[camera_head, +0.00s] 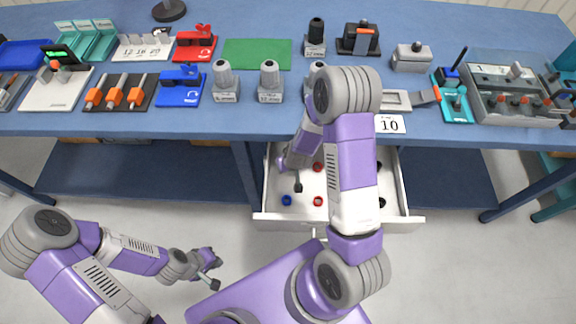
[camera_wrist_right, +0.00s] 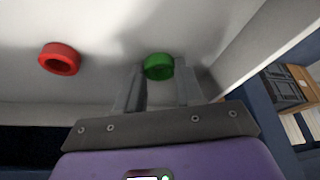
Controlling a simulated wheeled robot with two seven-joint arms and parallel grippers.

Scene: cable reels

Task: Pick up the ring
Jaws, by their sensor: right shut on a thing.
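In the right wrist view a green ring (camera_wrist_right: 158,66) sits between the two fingers of my right gripper (camera_wrist_right: 160,84), which is shut on it. A red ring (camera_wrist_right: 59,59) lies apart to the left on the pale drawer floor. In the head view my right gripper (camera_head: 298,186) is low over the open white drawer (camera_head: 262,218). The green ring cannot be made out there. Red rings (camera_head: 318,201), a blue ring (camera_head: 286,200) and dark rings (camera_head: 380,202) lie in the drawer, partly hidden by my right arm. My left gripper (camera_head: 214,277) hangs away from the drawer; its jaw opening is unclear.
The blue workbench (camera_head: 440,110) stands above the drawer, with tools, holders and a green mat (camera_head: 257,54) on top. A card reading 10 (camera_head: 390,124) is at its front edge. The drawer's walls stand around the rings.

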